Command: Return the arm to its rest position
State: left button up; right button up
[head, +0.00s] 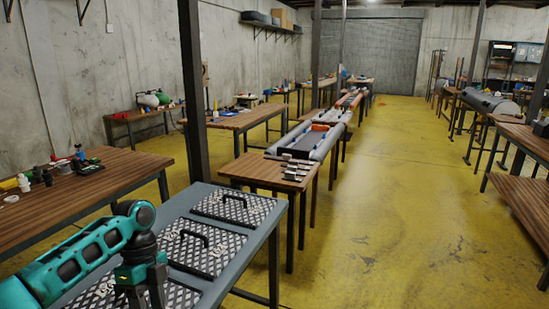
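My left arm is teal and black and comes in from the lower left. Its gripper (147,294) points down over the near left part of a grey table (262,232). The bottom edge of the picture cuts off its fingertips, so I cannot see whether it is open or holds anything. My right arm and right gripper are not in view.
Black-and-white patterned panels with dark handles, one at the back (233,206) and one in the middle (192,247), lie on the grey table. A dark post (194,110) stands behind it. A wooden table (120,172) is at left. The yellow floor (390,220) is open at right.

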pick_arm(q)
jog(key=s+d+f+n+t+h, duration=0.1)
jog(key=s+d+f+n+t, duration=0.35)
jog(key=s+d+f, duration=0.85)
jog(key=s+a+r+n+t+y, duration=0.25)
jog(key=s+a+r+n, duration=0.45)
jog(key=s+a+n, duration=0.5)
jog(key=w+d+f+n+t+h+b, duration=0.1)
jog(key=w+d+f+t+b, duration=0.1)
jog(key=f, duration=0.4)
jog(key=w+d+f+n+t+h+b, duration=0.1)
jog(key=w+d+f+t, duration=0.2)
jog(key=w+f+t, duration=0.2)
notch_tip(320, 180, down, 2)
jog(key=shift+d+t+b, duration=0.35)
jog(key=shift+t+b, duration=0.05)
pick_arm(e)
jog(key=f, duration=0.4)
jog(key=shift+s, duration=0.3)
